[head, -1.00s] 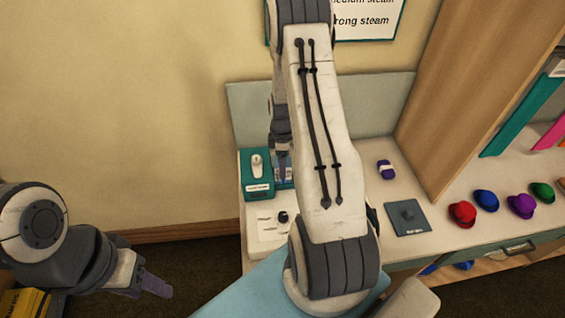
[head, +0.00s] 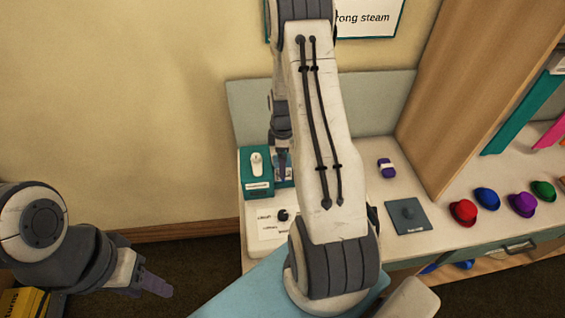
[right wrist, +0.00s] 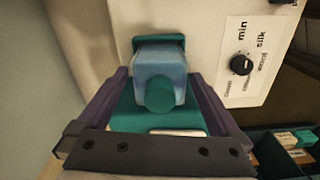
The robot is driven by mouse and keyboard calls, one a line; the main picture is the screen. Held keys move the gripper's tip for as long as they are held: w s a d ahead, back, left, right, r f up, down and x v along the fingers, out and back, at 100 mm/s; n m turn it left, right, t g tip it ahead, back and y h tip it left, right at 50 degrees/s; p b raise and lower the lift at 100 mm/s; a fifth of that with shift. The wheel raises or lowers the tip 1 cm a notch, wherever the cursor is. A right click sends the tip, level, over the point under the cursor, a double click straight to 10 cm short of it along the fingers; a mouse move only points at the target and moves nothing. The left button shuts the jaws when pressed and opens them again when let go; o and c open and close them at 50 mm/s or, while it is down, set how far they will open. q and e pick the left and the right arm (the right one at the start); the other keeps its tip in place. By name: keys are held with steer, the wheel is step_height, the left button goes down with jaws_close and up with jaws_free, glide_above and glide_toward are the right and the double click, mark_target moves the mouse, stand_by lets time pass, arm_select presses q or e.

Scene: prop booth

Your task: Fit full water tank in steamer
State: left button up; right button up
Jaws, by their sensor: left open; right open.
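The water tank (right wrist: 160,75) is a pale blue, translucent block with a round teal cap, in the middle of the right wrist view. It sits against a teal body (right wrist: 135,118), which appears to be the steamer base; I cannot tell whether it is seated. In the head view the teal steamer (head: 257,187) with a white handpiece stands at the counter's left end. My right gripper (head: 283,168) is open, its purple fingers (right wrist: 160,77) on either side of the tank. My left gripper (head: 153,284) is open and empty, low at the left, away from the counter.
A white dial panel (head: 265,237) lies in front of the steamer. Right along the counter are a purple bundle (head: 386,168), a dark square plate (head: 407,216) and several coloured hats (head: 487,200). A wooden partition (head: 480,90) rises behind. My right arm hides the counter's middle.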

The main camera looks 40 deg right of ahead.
step_height(320, 180, up, 10)
steer(key=shift+f+b, duration=0.2)
steer(key=shift+b, duration=0.85)
steer(key=s+a+r+m+b, duration=0.1)
steer(key=a+r, duration=0.2)
steer(key=a, duration=0.7)
steer(key=s+a+r, duration=0.1)
steer(key=a+r, duration=0.2)
steer(key=a, duration=0.7)
steer(key=s+a+m, duration=0.1)
steer(key=s+a, duration=0.6)
steer(key=s, duration=0.2)
steer(key=s+a+r+y+b, duration=0.1)
steer(key=s+a, duration=0.6)
steer(key=s, duration=0.3)
steer(key=shift+r+m+b, duration=0.3)
steer(key=shift+m, duration=0.1)
